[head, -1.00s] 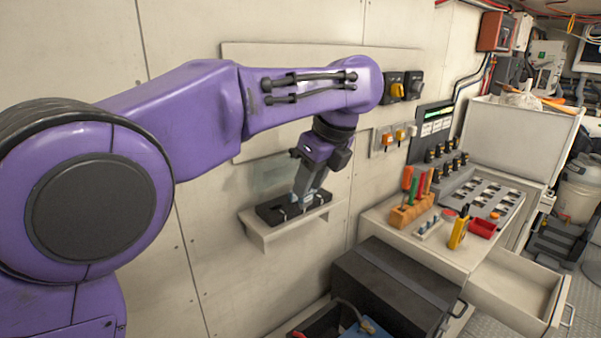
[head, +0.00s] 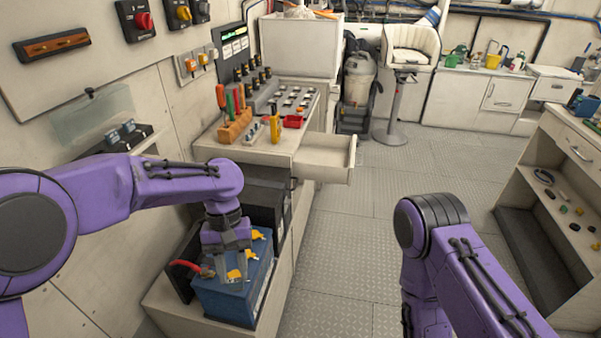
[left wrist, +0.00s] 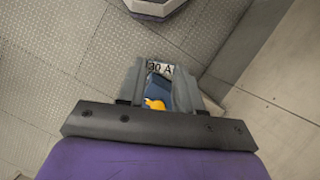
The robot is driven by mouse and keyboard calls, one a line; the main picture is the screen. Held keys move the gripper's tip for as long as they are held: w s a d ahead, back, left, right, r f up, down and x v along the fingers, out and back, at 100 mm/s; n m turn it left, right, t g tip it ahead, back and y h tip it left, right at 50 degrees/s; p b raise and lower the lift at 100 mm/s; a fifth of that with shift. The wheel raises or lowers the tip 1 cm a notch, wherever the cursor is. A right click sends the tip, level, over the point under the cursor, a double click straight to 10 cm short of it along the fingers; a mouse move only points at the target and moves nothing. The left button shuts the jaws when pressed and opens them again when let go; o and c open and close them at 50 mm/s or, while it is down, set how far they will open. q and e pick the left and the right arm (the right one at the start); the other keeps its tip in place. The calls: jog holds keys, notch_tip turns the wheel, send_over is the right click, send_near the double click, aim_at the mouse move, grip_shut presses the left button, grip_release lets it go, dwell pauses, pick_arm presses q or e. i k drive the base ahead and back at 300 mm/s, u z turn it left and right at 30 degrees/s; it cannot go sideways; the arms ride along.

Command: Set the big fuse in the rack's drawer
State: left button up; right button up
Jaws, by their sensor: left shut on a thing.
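My left gripper (head: 227,245) points down over the blue battery box at the lower left of the head view. In the left wrist view its jaws (left wrist: 160,82) are shut on a fuse (left wrist: 160,68) with a white label reading "30 A". Most of this fuse is hidden by the fingers, and I cannot make it out in the head view. The rack's drawer (head: 340,172) stands pulled open to the right of the console, beyond and right of the gripper. Its visible inside looks empty. My right gripper is outside the head view; only my right arm shows.
The blue battery (head: 222,300) with yellow terminals and a red cable lies under the left gripper. A wall shelf holds a dark fuse holder (head: 112,140) with grey fuses. Floor right of the drawer is clear.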

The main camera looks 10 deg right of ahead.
aim_at(302, 159)
jog(key=z, duration=0.9)
jog(key=i, duration=0.4)
jog(key=z, duration=0.65)
jog(key=i, duration=2.2)
jog(key=u, duration=1.25)
jog(key=i, duration=0.35)
jog(key=u, duration=0.25)
